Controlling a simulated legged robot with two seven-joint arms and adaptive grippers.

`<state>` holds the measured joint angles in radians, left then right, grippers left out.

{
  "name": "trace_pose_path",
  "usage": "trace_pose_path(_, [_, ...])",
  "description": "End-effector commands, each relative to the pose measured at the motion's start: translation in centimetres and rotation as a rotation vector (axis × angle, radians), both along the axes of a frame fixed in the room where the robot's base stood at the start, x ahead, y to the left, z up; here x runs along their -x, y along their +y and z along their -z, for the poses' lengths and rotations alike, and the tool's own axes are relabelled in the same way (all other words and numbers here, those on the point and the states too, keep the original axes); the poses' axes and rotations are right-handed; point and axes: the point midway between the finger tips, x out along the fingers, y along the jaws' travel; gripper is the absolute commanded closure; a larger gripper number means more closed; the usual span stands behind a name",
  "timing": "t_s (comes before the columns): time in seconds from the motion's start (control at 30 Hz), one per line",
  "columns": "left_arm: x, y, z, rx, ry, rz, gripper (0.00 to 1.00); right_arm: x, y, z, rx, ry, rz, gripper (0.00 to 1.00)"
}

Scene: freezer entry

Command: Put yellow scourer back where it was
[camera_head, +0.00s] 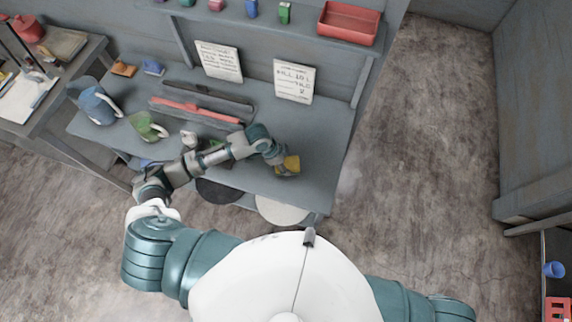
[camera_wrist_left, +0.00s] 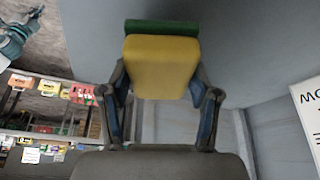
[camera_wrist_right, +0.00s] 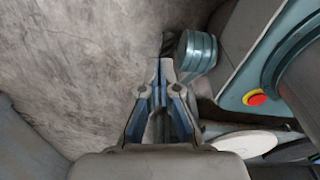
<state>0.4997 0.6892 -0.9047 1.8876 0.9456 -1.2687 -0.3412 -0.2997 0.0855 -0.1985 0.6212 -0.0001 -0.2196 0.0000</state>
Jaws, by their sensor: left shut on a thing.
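The yellow scourer (camera_head: 291,165) has a green layer, which shows along its far edge in the left wrist view (camera_wrist_left: 161,68). My left gripper (camera_head: 279,161) is shut on it, one finger on each side. It holds the scourer over the right front part of the grey bench (camera_head: 325,150); whether it touches the bench I cannot tell. An orange block (camera_head: 123,69) and a blue block (camera_head: 152,67) lie at the back left of the bench. My right gripper (camera_wrist_right: 162,68) is shut and empty over the floor in the right wrist view, outside the head view.
A blue jug (camera_head: 96,105) and a green jug (camera_head: 147,127) stand at the bench's left. Long dark and red bars (camera_head: 197,109) lie mid-bench. Two cards (camera_head: 218,61) (camera_head: 294,81) stand behind. A shelf above holds small coloured items and a red tray (camera_head: 348,23). The bench's right end is clear.

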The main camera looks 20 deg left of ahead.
Motion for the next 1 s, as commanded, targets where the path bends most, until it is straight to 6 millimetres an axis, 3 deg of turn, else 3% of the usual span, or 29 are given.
trace_pose_path(0.27, [-0.4,0.4,2.5,0.002,0.003,-0.002,0.71,0.0,-0.7,-0.3,0.008,0.000,0.000,1.00])
trace_pose_path(0.37, [-0.4,0.2,3.6,0.001,0.002,-0.001,0.71,0.0,-0.1,-0.3,0.001,0.001,0.001,1.00])
trace_pose_path(0.53, [-0.4,0.0,3.6,-0.003,0.000,0.000,0.71,0.1,1.6,-0.3,-0.019,0.001,0.002,1.00])
trace_pose_path(0.57, [-0.4,-0.1,3.6,-0.004,0.001,0.000,0.31,0.1,1.7,-0.3,-0.019,0.001,0.002,1.00])
trace_pose_path(0.63, [-0.4,-0.2,3.6,-0.004,0.001,0.000,0.13,0.1,1.7,-0.3,-0.020,0.001,0.000,1.00])
trace_pose_path(1.0, [-0.4,0.3,3.3,-0.001,0.000,-0.001,0.13,0.1,-0.3,-0.3,0.003,0.001,-0.001,1.00])
